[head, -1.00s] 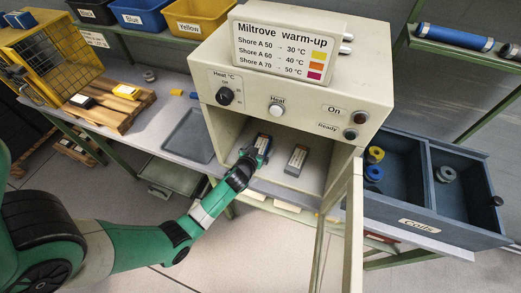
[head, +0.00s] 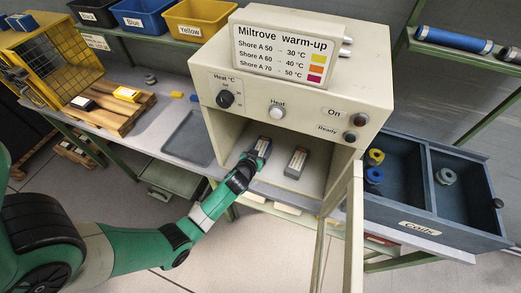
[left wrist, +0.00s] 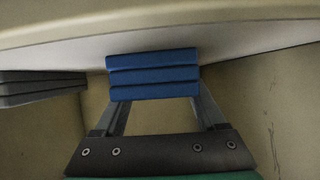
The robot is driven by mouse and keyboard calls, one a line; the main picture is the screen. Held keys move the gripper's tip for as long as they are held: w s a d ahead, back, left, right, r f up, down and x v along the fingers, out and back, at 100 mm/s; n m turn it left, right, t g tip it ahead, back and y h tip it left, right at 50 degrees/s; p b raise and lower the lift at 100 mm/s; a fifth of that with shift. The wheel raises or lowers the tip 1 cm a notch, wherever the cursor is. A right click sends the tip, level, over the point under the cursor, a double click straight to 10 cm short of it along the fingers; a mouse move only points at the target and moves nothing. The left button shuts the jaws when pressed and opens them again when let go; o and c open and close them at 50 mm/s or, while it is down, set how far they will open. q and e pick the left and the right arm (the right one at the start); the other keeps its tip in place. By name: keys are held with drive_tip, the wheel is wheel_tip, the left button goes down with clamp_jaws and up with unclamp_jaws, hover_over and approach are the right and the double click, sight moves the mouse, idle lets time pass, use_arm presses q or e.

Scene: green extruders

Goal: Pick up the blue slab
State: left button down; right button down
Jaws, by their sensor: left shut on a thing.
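The blue slab (head: 263,146) is inside the open Miltrove warm-up cabinet, on the left part of its floor. In the left wrist view the blue slab (left wrist: 153,75) shows its ridged blue face between the two fingers. My left gripper (head: 250,160) reaches in through the open front and is shut on the slab; its fingers also show in the left wrist view (left wrist: 155,112). I cannot tell whether the slab touches the cabinet floor. My right gripper does not show.
A grey slab (head: 296,162) lies to the right inside the cabinet. The cabinet door (head: 352,235) stands open at the right. A blue-grey drawer (head: 425,215) with coils is farther right. A grey tray (head: 188,138) lies on the bench to the left.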

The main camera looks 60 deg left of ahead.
sight(260, 149)
use_arm(q)
drive_tip(key=shift+r+p, duration=0.3)
drive_tip(key=shift+r, duration=0.35)
wheel_tip(260, 149, up, 3)
drive_tip(key=shift+s+d+f+p, duration=0.1)
drive_tip(key=shift+p, duration=0.7)
drive_tip(key=s+d+r+p, duration=0.2)
drive_tip(key=r, duration=0.1)
drive_tip(key=s+d+r+p, duration=0.1)
drive_tip(key=r, duration=0.1)
drive_tip(key=shift+s+d+r, duration=0.1)
drive_tip(key=shift+d+r, duration=0.05)
drive_tip(key=p+v, duration=0.1)
drive_tip(key=v, duration=0.8)
drive_tip(key=shift+s+d, duration=0.35)
drive_tip(key=shift+d, duration=0.05)
drive_tip(key=shift+d, duration=0.1)
